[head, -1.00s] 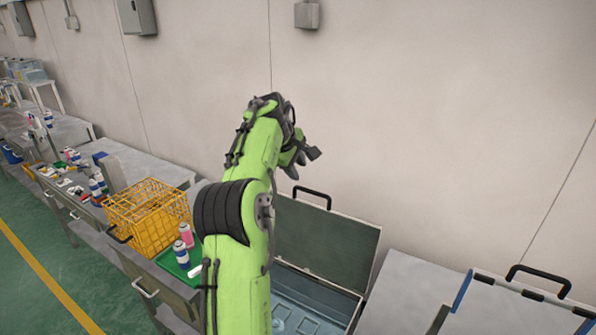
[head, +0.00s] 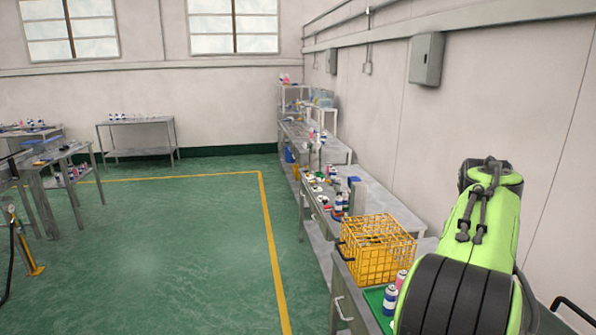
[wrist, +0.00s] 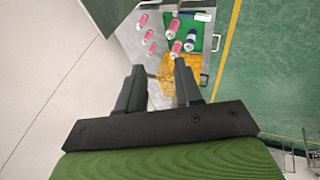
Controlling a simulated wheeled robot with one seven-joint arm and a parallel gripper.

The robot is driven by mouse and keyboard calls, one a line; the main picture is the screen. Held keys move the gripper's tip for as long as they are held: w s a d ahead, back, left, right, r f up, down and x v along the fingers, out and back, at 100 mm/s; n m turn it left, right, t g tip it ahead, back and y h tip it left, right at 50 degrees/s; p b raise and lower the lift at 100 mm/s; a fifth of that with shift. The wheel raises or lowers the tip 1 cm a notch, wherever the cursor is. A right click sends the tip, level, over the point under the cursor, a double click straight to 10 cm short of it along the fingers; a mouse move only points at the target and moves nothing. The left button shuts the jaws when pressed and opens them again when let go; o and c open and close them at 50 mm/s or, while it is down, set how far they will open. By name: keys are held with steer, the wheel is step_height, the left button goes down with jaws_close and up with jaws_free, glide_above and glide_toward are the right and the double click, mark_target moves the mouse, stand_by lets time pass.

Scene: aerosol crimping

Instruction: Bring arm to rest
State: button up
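My green arm (head: 480,230) is raised at the right of the head view, folded up near the wall. Its fingertips are hidden there. In the wrist view my gripper (wrist: 158,78) has its two dark fingers spread apart with nothing between them. It hangs above and apart from the bench below. Under and beyond the fingers are a yellow crate (wrist: 178,72) and several spray cans, pink and blue, some on a green tray (wrist: 209,35).
The yellow wire crate (head: 372,262) stands on the bench at the right, with cans on the green tray (head: 376,300) beside it. More benches line the wall. A grey box (head: 426,60) is on the wall. Green floor (head: 180,240) is open at the left.

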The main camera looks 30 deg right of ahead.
steer(key=w+a+f+n+t+y+b, duration=0.15)
steer(key=w+a, duration=0.25)
steer(key=a, duration=1)
steer(key=w+a+f+n+t+y+b, duration=0.1)
steer(key=w+a+f+t+y, duration=0.15)
steer(key=a, duration=1.05)
steer(key=s+a+f+n+b, duration=0.1)
steer(key=s+a+f, duration=0.3)
steer(key=a, duration=0.4)
steer(key=s+a+f+n+y+b, duration=0.1)
steer(key=s+a+f, duration=0.3)
steer(key=a+f, duration=0.2)
steer(key=shift+s+a+f, duration=0.2)
steer(key=shift+a+f, duration=0.05)
steer(key=shift+a, duration=0.75)
